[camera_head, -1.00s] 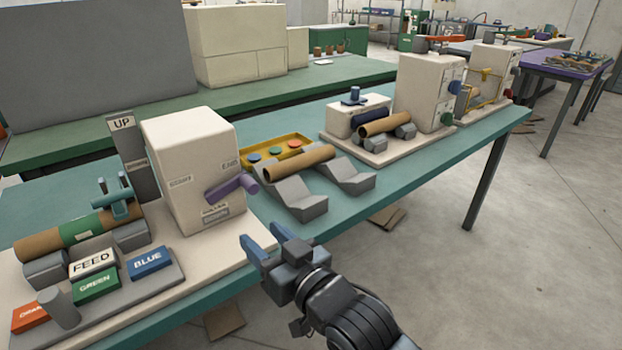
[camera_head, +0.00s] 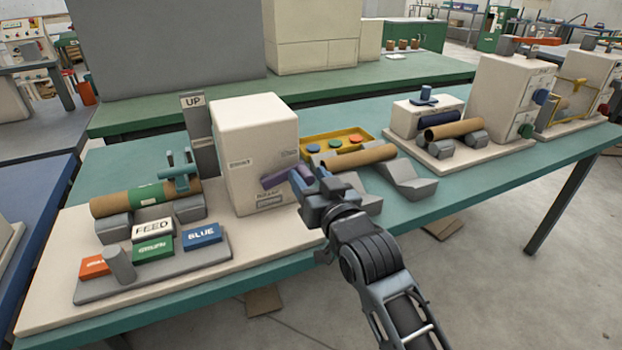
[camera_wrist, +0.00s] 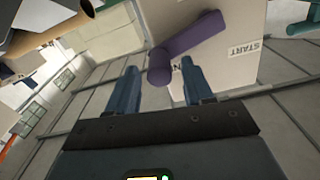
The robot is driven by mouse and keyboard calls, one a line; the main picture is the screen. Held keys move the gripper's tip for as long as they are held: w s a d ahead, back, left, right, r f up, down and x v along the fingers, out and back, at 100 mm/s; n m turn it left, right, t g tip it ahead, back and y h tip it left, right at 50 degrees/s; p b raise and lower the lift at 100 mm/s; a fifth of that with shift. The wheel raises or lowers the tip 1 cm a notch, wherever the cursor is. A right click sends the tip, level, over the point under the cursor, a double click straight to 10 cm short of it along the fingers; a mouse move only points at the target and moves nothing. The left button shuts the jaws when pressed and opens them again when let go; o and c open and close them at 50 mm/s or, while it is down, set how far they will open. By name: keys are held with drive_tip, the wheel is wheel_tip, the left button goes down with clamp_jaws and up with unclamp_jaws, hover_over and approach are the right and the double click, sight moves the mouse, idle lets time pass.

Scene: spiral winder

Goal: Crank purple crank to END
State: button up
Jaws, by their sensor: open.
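The purple crank (camera_head: 283,176) sits on the front face of the cream box (camera_head: 250,140). Its handle sticks out toward my gripper. The START label (camera_head: 240,163) is left of the crank; the END label is hard to make out at this angle. My gripper (camera_head: 308,180) is open just right of the crank's outer end. In the wrist view the purple crank (camera_wrist: 192,38) reaches in from the upper right.
A cardboard tube (camera_head: 145,198) with a green band rests on grey cradles at left. FEED, GREEN and BLUE blocks (camera_head: 202,234) stand before it. A yellow tray (camera_head: 310,143) and another tube (camera_head: 358,157) on grey wedges are close behind my gripper.

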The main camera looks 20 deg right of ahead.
drive_tip(key=shift+c, duration=0.2)
clamp_jaws()
idle(0.3)
